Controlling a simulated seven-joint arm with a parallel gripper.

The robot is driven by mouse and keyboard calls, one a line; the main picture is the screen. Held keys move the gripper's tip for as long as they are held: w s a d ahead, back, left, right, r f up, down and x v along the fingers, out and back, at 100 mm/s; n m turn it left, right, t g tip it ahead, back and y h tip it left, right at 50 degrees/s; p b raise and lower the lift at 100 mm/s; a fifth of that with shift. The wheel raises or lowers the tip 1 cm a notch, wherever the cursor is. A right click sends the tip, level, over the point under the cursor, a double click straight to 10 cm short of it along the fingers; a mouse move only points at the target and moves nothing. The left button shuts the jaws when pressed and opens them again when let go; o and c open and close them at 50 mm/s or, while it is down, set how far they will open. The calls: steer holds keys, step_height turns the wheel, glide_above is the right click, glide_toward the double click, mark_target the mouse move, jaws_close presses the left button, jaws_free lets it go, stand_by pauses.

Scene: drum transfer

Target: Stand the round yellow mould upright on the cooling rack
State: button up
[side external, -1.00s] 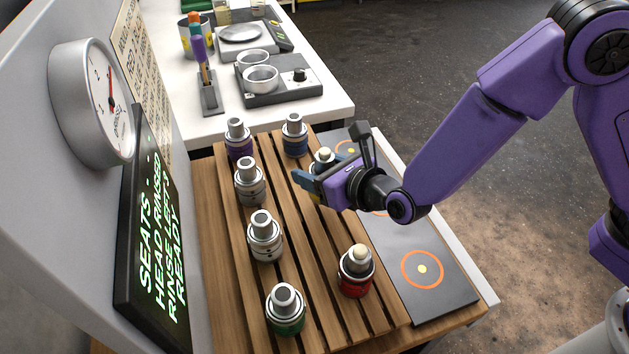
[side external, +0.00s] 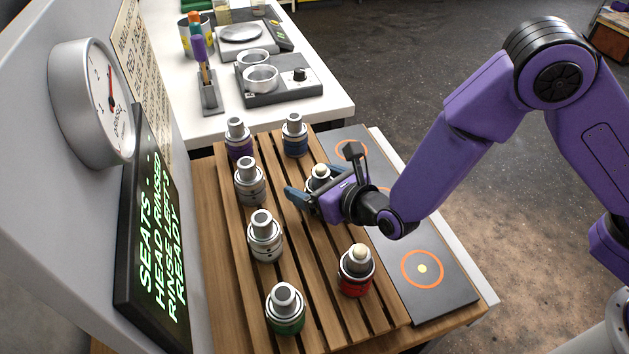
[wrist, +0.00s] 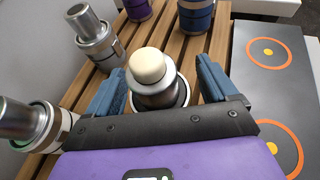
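I see no plainly yellow mould. A round grey metal piece with a cream, faintly yellow knob on top (wrist: 150,80) stands upright on the slatted wooden rack (side external: 320,262). In the side view it is partly hidden behind my gripper (side external: 312,192), with its cream knob (side external: 319,170) showing. In the wrist view my gripper (wrist: 159,68) is open, one blue finger on each side of this piece, with gaps at both sides. The lower body is hidden by the gripper, so its colour band cannot be told. A red-banded piece with a cream knob (side external: 356,272) stands near the front right.
Other upright pieces stand on the rack: green (side external: 285,310), white (side external: 265,237), grey (side external: 249,182), purple (side external: 238,140) and blue (side external: 295,136). A dark plate with orange rings (side external: 440,293) lies along the right. A lit sign (side external: 152,235) stands at left.

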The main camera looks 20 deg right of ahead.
steer(key=shift+r, duration=0.25)
steer(key=v, duration=1.2)
